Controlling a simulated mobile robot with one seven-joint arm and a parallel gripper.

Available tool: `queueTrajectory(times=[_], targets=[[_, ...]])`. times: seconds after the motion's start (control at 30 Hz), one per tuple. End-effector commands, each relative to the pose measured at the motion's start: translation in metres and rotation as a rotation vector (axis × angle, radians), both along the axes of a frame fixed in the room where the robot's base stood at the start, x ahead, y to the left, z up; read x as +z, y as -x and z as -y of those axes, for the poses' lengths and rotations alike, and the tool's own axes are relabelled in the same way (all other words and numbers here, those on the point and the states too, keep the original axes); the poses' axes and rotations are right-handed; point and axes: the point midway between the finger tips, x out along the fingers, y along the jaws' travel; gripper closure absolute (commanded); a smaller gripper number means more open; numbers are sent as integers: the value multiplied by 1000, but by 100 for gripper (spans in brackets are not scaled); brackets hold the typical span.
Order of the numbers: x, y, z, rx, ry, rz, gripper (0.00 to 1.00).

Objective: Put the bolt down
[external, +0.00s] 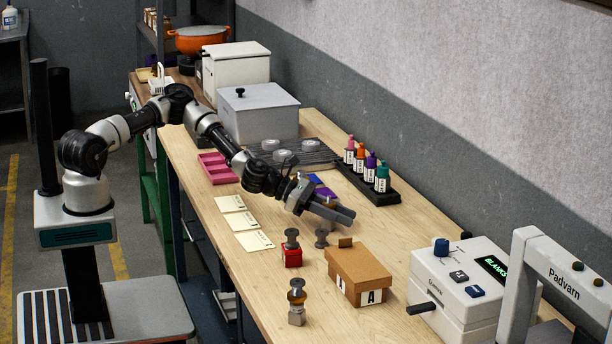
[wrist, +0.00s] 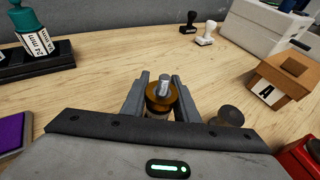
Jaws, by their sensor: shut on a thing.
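My gripper (wrist: 160,98) is shut on a bolt (wrist: 162,92) with an amber-brown round part and a silver shank that points up between the two grey fingers.
A red block (external: 291,256) with a dark bolt on it, a cardboard box marked A (external: 360,272) and a brown-and-silver piece (external: 296,300) stand nearby. A bottle rack (external: 380,192) is behind. Pale cards (external: 254,241) lie left. Two stamps (wrist: 204,34) stand farther off.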

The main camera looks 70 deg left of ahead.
Motion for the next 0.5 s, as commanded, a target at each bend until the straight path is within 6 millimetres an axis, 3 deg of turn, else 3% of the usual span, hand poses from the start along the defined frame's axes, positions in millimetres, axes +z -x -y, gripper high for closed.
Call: queueTrajectory(times=[0.3,0.5], targets=[[60,-1,0,-1,-2,7,100],[90,0,-2,1,-1,5,100]])
